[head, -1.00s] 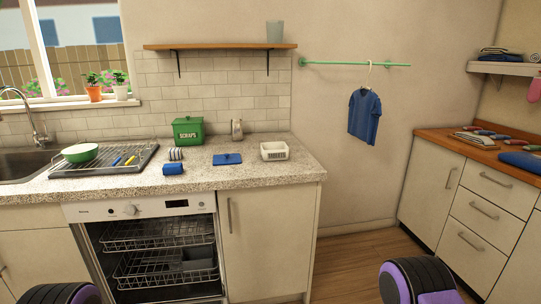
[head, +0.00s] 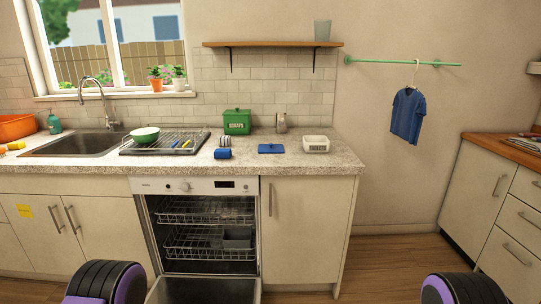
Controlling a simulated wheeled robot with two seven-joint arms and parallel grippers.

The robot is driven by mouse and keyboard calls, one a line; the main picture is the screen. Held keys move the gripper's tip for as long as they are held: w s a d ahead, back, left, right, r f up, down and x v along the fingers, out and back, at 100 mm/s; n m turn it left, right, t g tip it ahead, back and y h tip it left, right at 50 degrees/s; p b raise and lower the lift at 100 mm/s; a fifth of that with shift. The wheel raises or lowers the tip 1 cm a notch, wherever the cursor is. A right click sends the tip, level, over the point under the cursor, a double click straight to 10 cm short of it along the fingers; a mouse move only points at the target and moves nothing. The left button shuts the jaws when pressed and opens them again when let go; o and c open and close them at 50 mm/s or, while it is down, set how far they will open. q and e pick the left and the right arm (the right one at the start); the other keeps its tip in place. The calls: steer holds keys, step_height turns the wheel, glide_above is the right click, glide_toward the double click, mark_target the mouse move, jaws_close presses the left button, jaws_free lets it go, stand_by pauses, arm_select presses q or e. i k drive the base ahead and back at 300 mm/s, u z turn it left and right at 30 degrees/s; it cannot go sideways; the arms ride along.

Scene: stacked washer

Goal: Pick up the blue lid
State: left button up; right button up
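The blue lid (head: 271,149) lies flat on the speckled countertop (head: 300,164), with a small knob on top. Dark, purple-trimmed parts of my two arms show at the bottom edge, left and right of the open dishwasher. Neither gripper is in the frame, and nothing of mine is near the lid.
The dishwasher (head: 194,185) stands open, its door folded down low in front of the counter. A green scraps bin (head: 237,121) and a metal container (head: 281,123) stand behind the lid. A drying rack (head: 150,149) holds a green bowl (head: 145,134). Wooden floor lies open at right.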

mark_target(269, 148)
steer(key=z, duration=1.5)
steer(key=i, duration=1.65)
steer(key=u, duration=0.7)
